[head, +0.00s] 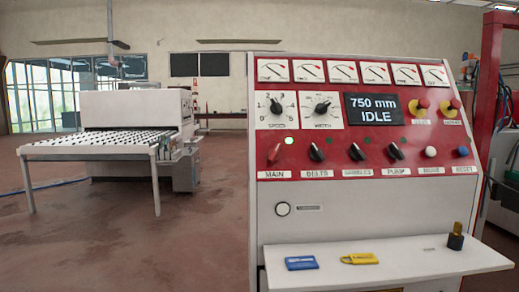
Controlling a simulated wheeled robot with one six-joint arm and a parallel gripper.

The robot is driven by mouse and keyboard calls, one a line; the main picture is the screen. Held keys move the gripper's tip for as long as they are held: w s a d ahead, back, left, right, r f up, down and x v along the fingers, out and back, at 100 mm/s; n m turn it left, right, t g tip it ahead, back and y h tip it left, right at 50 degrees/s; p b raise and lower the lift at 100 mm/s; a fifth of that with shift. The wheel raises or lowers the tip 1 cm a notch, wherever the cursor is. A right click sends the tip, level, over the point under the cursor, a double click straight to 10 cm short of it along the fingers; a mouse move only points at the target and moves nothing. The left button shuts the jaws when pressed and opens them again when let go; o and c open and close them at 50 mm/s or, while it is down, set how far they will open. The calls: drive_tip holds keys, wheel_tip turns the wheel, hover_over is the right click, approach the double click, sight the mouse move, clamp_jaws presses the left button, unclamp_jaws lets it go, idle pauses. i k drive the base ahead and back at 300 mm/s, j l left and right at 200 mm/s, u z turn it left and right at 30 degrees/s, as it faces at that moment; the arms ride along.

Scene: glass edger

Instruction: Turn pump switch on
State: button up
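The pump switch (395,151) is a black rotary knob on the red lower band of the control panel, above a label reading PUMP. Its handle is tilted, with its upper end to the left. My gripper is not in view.
A white button (430,152) and a blue reset button (463,151) sit right of the pump switch. Below, a shelf (400,262) juts out with a blue tag (301,263), a yellow tag (360,258) and a brass-and-black object (456,237).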

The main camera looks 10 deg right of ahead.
sight(394, 151)
drive_tip(key=z, duration=1.35)
